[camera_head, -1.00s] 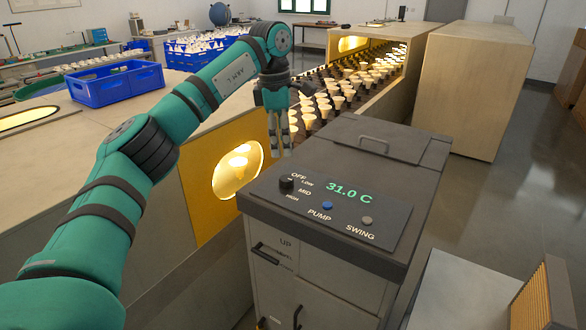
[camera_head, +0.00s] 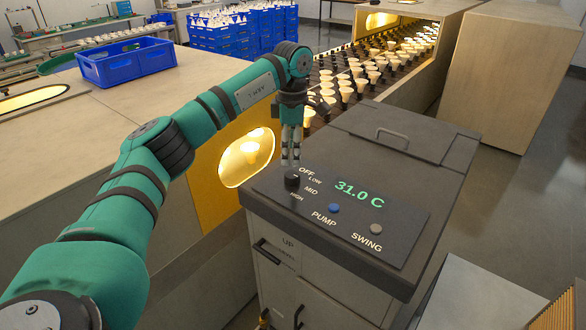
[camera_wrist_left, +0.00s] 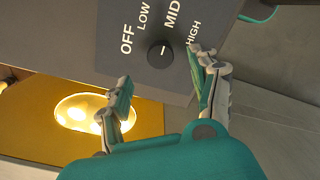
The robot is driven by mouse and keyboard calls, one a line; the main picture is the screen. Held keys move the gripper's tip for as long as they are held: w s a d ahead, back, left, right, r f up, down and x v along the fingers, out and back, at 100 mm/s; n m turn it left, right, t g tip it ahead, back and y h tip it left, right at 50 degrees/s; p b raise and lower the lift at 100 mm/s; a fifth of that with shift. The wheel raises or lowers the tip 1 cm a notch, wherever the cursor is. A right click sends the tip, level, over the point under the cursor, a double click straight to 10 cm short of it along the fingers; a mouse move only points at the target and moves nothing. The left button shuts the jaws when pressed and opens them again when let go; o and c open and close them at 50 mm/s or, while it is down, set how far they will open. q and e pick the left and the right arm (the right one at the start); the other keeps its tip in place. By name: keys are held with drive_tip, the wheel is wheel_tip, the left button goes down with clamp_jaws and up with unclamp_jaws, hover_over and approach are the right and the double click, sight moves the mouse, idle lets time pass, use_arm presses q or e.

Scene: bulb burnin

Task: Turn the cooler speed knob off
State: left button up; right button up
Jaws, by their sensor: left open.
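The cooler speed knob (camera_head: 291,180) is a small black round knob at the left of the cooler's dark panel (camera_head: 330,228). OFF, LOW, MID and HIGH are printed around it. In the left wrist view the knob (camera_wrist_left: 160,54) has a short pale mark on its face; I cannot tell for certain which label it points to. My left gripper (camera_head: 290,161) hangs fingers-down just above and behind the knob in the head view. In the wrist view its open fingers (camera_wrist_left: 160,70) lie to either side of the knob, apart from it. My right gripper is out of view.
The panel also has a green 31.0 C display (camera_head: 359,193), a blue PUMP button (camera_head: 334,208) and a grey SWING button (camera_head: 376,229). A lid with a handle (camera_head: 408,133) is behind. A yellow panel with a lit window (camera_head: 248,158) stands left of the cooler.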

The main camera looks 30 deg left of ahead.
sight(293, 174)
use_arm(q)
wheel_tip(293, 174, down, 6)
drive_tip(key=shift+r+p, duration=0.1)
drive_tip(key=shift+p, duration=0.65)
drive_tip(key=shift+f, duration=0.75)
drive_tip(key=c, duration=1.2)
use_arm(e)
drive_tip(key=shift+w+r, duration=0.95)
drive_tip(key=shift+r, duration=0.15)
